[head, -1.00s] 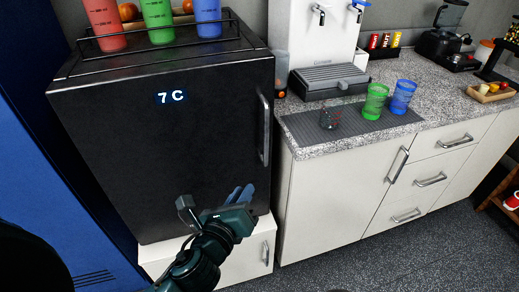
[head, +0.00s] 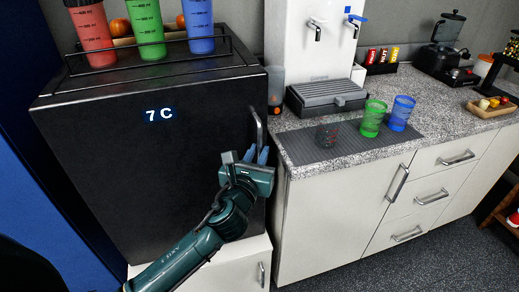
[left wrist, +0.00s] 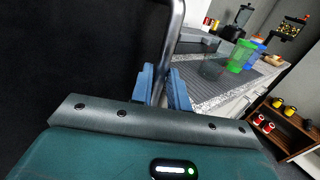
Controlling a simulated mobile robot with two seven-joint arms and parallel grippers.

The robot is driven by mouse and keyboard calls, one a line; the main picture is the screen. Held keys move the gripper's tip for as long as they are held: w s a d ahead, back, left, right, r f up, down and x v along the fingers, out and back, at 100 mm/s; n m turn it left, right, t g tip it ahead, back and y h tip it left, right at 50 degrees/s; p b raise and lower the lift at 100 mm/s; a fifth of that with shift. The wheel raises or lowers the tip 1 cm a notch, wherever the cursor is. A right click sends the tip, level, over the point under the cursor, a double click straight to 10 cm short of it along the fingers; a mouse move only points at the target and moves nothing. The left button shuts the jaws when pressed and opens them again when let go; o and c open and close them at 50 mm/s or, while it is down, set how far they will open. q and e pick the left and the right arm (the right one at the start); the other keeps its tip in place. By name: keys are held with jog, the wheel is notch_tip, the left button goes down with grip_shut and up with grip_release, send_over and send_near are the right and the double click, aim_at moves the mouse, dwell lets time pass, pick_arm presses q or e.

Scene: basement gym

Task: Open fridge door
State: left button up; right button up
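The black fridge (head: 150,170) has a shut door, a "7 C" display and a vertical grey bar handle (head: 257,126) on its right side. My left gripper (head: 257,155) is at the lower part of this handle. In the left wrist view the handle (left wrist: 174,28) runs down between the two blue fingers (left wrist: 160,80). The fingers look open a narrow way, one on each side of the bar. Whether they touch it is hard to tell. The handle's lower end is hidden by the gripper. My right gripper is not in view.
The counter (head: 355,149) stands close to the right of the fridge, with a green cup (head: 373,119), a blue cup (head: 400,113) and a water dispenser (head: 315,40). Bottles stand in a rack (head: 150,55) on the fridge. Dark floor lies open at lower right.

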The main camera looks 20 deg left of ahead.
pick_arm(q)
jog(key=shift+w, duration=0.75)
jog(key=shift+c, duration=0.4)
grip_shut()
